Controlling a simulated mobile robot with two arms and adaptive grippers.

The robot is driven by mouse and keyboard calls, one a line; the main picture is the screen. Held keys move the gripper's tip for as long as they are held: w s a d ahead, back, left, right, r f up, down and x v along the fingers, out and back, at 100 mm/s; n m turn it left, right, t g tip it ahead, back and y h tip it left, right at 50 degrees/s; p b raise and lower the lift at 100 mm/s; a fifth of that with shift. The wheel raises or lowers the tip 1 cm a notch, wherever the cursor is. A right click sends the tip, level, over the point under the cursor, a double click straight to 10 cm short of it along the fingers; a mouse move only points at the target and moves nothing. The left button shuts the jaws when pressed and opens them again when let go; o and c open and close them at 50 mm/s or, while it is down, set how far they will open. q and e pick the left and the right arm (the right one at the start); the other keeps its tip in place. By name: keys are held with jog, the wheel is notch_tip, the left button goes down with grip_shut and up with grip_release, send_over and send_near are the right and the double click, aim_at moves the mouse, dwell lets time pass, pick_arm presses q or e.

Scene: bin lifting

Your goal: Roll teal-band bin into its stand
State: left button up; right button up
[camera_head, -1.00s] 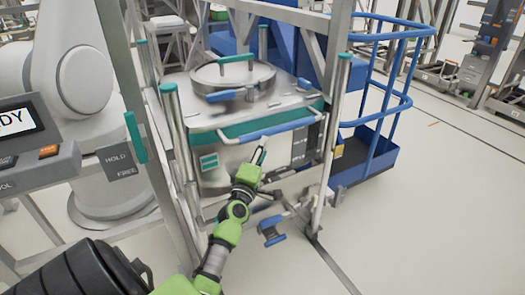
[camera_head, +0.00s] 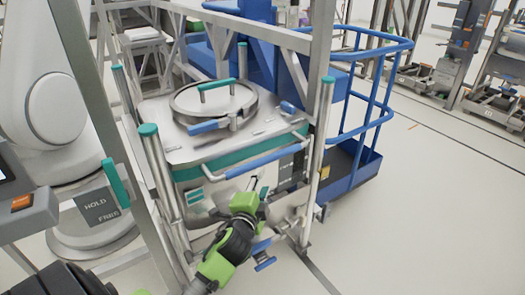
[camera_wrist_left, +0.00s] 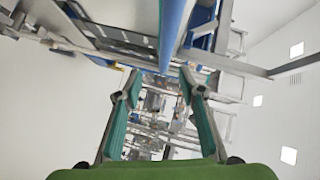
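The teal-band bin (camera_head: 240,153) is a metal box with a teal stripe, a round clamped lid and a blue bar handle (camera_head: 255,162) along its front. It stands upright between metal posts with teal caps (camera_head: 160,165), which look like its stand; I cannot tell whether it is seated. My left gripper (camera_head: 256,187) is just below and in front of the bar handle. In the left wrist view my left gripper (camera_wrist_left: 158,92) has its teal fingers wide apart, with nothing between them. The blue bar (camera_wrist_left: 172,35) runs above the fingertips there, apparently untouched. My right gripper is out of view.
A blue railed platform (camera_head: 372,120) stands close on the right of the bin. A panel marked HOLD and FREE (camera_head: 98,207) and a white machine (camera_head: 70,110) are at left. A small blue pedal-like part (camera_head: 263,262) is low in front.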

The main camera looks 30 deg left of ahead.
aim_at(267, 162)
pick_arm(q)
jog(key=shift+m+y, duration=0.3)
jog(key=shift+m, duration=0.4)
jog(key=x, duration=0.9)
jog(key=r+p+x, duration=0.1)
jog(key=x, duration=0.3)
jog(key=shift+w+a, duration=0.15)
jog(key=shift+a, duration=0.15)
grip_shut()
jog(key=shift+a, duration=0.1)
